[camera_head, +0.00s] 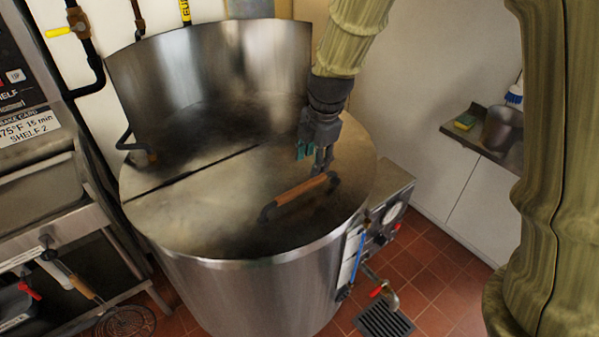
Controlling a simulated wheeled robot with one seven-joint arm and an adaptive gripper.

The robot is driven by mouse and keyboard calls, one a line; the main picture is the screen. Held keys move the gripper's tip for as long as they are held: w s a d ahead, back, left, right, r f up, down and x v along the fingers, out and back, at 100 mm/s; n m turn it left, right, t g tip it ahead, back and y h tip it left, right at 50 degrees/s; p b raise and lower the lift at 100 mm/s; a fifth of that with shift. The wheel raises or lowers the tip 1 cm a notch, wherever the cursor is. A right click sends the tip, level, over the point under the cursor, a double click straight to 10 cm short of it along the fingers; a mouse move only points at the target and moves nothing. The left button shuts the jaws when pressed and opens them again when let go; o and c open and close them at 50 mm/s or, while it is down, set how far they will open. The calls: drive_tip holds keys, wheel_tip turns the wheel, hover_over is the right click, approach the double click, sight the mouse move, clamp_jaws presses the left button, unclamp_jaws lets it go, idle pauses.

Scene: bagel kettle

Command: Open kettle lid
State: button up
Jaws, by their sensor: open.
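The kettle (240,290) is a large round steel vessel in the middle of the view, with a tall curved back panel (210,65). Its flat steel lid (190,215) lies down level over the front part, bounded by a dark straight seam at the back. A brown bar handle (301,191) with dark end mounts sits on the lid. My gripper (314,168) is open, pointing down just above and behind the handle's right end. A green part shows on its left side. Whether a finger touches the handle cannot be told.
An oven (35,130) and a rack with tools stand at the left. A control box with a dial (392,212) is on the kettle's right side, above a floor drain (383,318). A wall shelf (470,135) with a metal pot is at the right. Red tiled floor is partly clear.

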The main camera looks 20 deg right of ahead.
drive_tip(key=p, duration=0.2)
hover_over(305, 184)
drive_tip(key=s, duration=0.1)
drive_tip(key=shift+s+d+f, duration=0.1)
drive_tip(key=shift+f, duration=1.25)
drive_tip(key=shift+d+f, duration=0.1)
drive_tip(key=shift+f, duration=1.2)
drive_tip(key=shift+w+a+f+p, duration=0.1)
drive_tip(key=shift+w+f+p, duration=0.15)
drive_tip(key=shift+f, duration=1.05)
drive_tip(key=shift+w+a+f+p, duration=0.1)
drive_tip(key=shift+w+f+p, duration=0.1)
drive_tip(key=shift+f, duration=1.1)
drive_tip(key=shift+c, duration=0.4)
clamp_jaws()
